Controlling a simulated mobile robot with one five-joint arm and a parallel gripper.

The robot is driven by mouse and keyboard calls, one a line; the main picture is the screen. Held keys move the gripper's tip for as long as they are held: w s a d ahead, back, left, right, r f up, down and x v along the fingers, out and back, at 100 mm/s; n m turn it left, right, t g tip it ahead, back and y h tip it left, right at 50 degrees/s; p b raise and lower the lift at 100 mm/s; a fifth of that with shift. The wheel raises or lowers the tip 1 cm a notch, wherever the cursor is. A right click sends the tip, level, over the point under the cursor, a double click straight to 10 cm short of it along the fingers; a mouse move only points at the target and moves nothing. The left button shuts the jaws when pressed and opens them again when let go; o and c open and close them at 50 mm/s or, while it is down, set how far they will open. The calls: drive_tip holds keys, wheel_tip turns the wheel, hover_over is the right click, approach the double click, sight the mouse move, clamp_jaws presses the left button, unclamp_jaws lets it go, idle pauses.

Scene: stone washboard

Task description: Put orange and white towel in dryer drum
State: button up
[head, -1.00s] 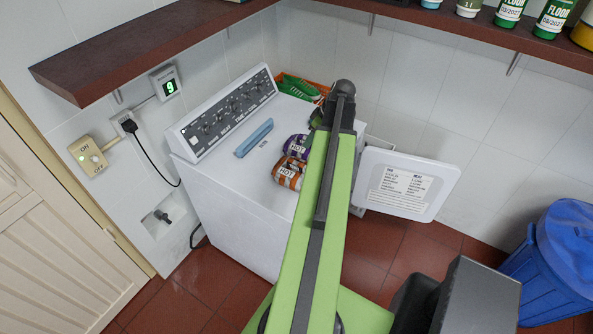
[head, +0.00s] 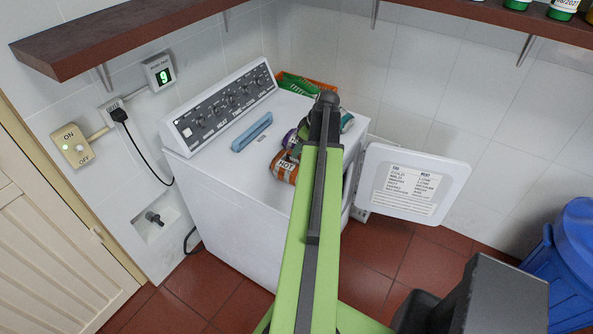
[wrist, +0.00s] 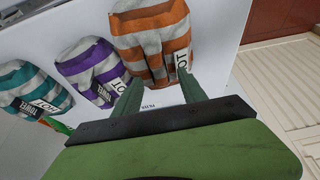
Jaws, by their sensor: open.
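The orange and white towel (head: 285,167) lies rolled on top of the white dryer (head: 250,205), near its front edge. It also shows at the top of the wrist view (wrist: 152,38), with a label reading HOT. My gripper (wrist: 160,88) is open and empty, its two green fingers apart at the towel's lower edge. Whether they touch it I cannot tell. In the head view my arm hides the gripper. The dryer door (head: 413,185) stands open at the right. The drum opening is mostly hidden by my arm and the inside cannot be seen.
A purple and white towel (wrist: 92,72) and a teal and white towel (wrist: 35,88) lie beside the orange one. A blue object (head: 252,132) and an orange tray (head: 308,86) are on the dryer. A blue bin (head: 560,255) stands at right.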

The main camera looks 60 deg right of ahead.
sight(297, 163)
drive_tip(key=b+x, duration=0.3)
drive_tip(key=x, duration=0.1)
drive_tip(key=shift+s+d+f, duration=0.1)
drive_tip(key=shift+f, duration=0.1)
drive_tip(key=shift+r, duration=0.15)
clamp_jaws()
idle(0.9)
